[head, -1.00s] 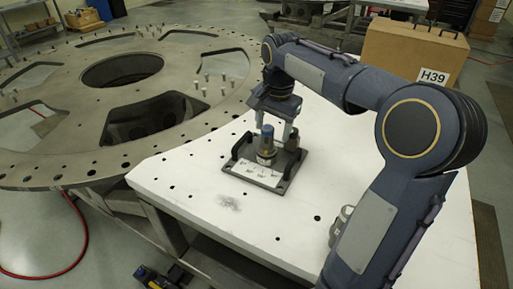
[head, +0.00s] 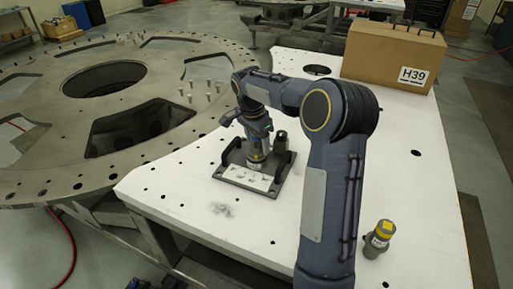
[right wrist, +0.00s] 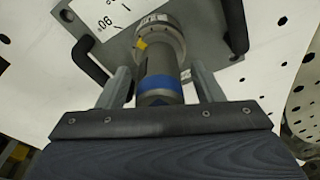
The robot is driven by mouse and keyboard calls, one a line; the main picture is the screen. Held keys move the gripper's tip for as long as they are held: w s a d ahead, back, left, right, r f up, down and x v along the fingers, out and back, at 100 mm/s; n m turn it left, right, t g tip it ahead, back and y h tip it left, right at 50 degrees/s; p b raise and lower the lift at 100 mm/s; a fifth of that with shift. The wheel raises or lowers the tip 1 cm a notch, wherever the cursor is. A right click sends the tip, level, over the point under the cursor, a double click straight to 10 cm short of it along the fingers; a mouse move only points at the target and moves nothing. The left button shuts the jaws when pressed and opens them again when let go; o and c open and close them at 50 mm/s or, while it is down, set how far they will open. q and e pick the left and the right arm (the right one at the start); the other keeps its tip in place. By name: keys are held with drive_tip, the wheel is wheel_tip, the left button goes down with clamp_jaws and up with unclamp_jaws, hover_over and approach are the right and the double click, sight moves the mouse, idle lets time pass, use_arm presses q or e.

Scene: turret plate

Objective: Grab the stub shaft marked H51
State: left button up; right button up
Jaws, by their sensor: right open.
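A cylindrical stub shaft with a blue band (right wrist: 160,86) stands on a dark grey fixture plate with two black handles (head: 231,176). It has a wide collar at its base, a yellow patch and a pale label too small to read, so I cannot confirm H51. My right gripper (head: 258,138) is above the plate. In the right wrist view the open fingers of my right gripper (right wrist: 161,88) stand on either side of the shaft, with visible gaps. In the head view the gripper hides most of the shaft. My left gripper is out of view.
A darker cylinder (head: 281,142) stands on the plate's right side. A brown case marked H39 (head: 375,58) is at the back right. The large turret plate (head: 40,175) lies left.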

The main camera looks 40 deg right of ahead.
drive_tip(key=c, duration=1.3)
clamp_jaws()
drive_tip(key=shift+r, duration=0.1)
